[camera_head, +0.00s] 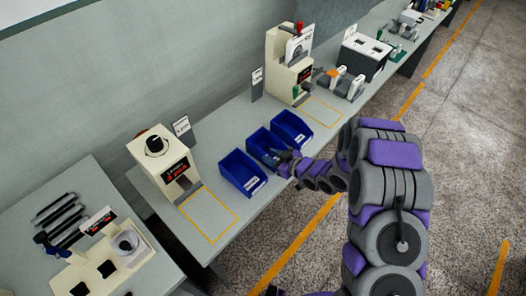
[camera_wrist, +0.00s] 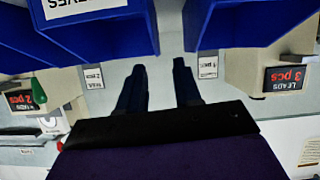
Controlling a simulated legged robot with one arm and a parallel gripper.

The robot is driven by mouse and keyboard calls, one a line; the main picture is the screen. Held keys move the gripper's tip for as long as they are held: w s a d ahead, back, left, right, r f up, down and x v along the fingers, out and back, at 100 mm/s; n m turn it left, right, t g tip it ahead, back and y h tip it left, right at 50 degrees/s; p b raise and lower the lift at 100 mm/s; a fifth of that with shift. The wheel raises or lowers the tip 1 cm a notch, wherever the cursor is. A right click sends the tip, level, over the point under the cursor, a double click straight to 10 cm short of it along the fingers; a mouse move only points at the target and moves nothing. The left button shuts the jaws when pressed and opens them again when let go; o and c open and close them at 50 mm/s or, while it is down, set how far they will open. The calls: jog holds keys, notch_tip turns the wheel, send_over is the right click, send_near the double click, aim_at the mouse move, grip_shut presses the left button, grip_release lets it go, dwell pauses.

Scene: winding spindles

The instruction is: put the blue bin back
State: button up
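Three blue bins stand in a row on the grey bench in the head view: a left one (camera_head: 240,170), a middle one (camera_head: 262,141) and a right one (camera_head: 292,127). The left bin stands a little apart from the other two. My gripper (camera_head: 273,157) is at the front of the middle bin and covers part of it. In the wrist view, my gripper's dark fingers (camera_wrist: 159,72) are spread with nothing between them. One bin (camera_wrist: 112,38), its label partly cut off, is at upper left there, and another bin (camera_wrist: 232,22) is at upper right. I cannot tell whether the fingers touch a bin.
A cream machine (camera_head: 160,160) stands left of the bins and another (camera_head: 287,65) behind them to the right. Yellow outlined areas (camera_head: 209,214) and (camera_head: 323,111) on the bench are empty. A side table (camera_head: 85,185) with rods and a fixture is at left.

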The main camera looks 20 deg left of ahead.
jog(key=w+d+r+m+t+h, duration=0.1)
jog(key=d+r+m+h, duration=0.2)
jog(key=d, duration=0.6)
jog(key=w+d+r+m+t+h, duration=0.1)
jog(key=d+r+h, duration=0.3)
jog(key=d+r, duration=0.3)
jog(key=d+r+m+h, duration=0.1)
jog(key=d+r+h, duration=0.2)
jog(key=d, duration=0.7)
jog(key=s+d+r+m+g+h, duration=0.2)
jog(key=s+d+r+m+h, duration=0.25)
jog(key=s+d+r, duration=0.45)
jog(key=s+a+r+m+g+y, duration=0.1)
jog(key=s+r+m+g, duration=0.1)
jog(key=s, duration=1.3)
jog(key=s+a+r+m+g+y, duration=0.1)
jog(key=s+g, duration=0.4)
jog(key=s, duration=1)
notch_tip(320, 180, up, 2)
jog(key=shift+s+a+m+p, duration=0.3)
jog(key=shift+s+a+m, duration=0.15)
jog(key=shift+m, duration=0.5)
jog(key=shift+w, duration=0.1)
